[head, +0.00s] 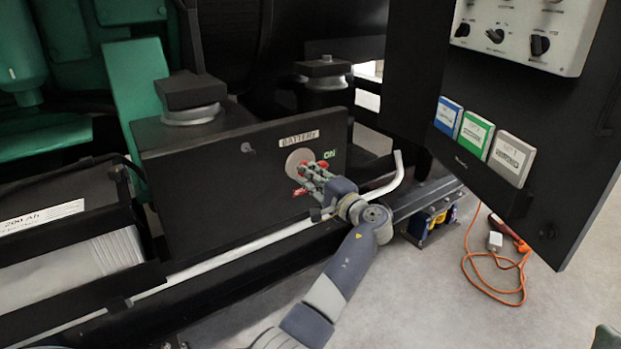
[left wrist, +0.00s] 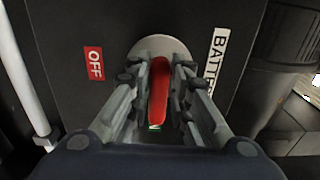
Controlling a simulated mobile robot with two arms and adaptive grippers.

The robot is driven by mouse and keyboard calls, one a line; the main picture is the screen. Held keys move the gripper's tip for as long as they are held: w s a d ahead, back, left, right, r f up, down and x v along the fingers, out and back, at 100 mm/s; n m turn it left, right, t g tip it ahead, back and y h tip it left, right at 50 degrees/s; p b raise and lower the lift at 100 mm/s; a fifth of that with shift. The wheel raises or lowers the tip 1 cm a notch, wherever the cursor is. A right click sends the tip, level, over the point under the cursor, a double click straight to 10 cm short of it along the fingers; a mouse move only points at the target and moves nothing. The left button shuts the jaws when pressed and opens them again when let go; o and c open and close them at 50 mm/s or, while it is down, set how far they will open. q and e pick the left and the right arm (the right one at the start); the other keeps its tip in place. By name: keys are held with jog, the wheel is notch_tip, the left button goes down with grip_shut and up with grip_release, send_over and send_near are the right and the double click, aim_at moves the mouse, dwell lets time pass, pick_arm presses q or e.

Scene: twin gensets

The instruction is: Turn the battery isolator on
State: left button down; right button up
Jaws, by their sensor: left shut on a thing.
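The battery isolator is a round grey plate (head: 296,158) with a red handle on a black panel, below a "BATTERY" label (head: 299,139). A green "ON" label (head: 329,154) is to its right. My left gripper (head: 312,176) reaches it from the lower right and hides part of the handle. In the left wrist view the red handle (left wrist: 159,90) sits between the two fingers, which are shut on it. It lies up-down there, its lower end toward a small green mark (left wrist: 155,127). The red "OFF" label (left wrist: 93,63) is off to the handle's left side. My right gripper is not in view.
A pale bent rail (head: 395,175) passes below and right of the panel. A black door (head: 560,150) with switches and coloured card boxes stands open at right. A battery (head: 75,250) is at lower left. An orange cable (head: 495,275) lies on open floor.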

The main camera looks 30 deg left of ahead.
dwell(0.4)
pick_arm(q)
jog(key=c, duration=1.5)
grip_release()
jog(key=v, duration=1.2)
jog(key=shift+f, duration=0.1)
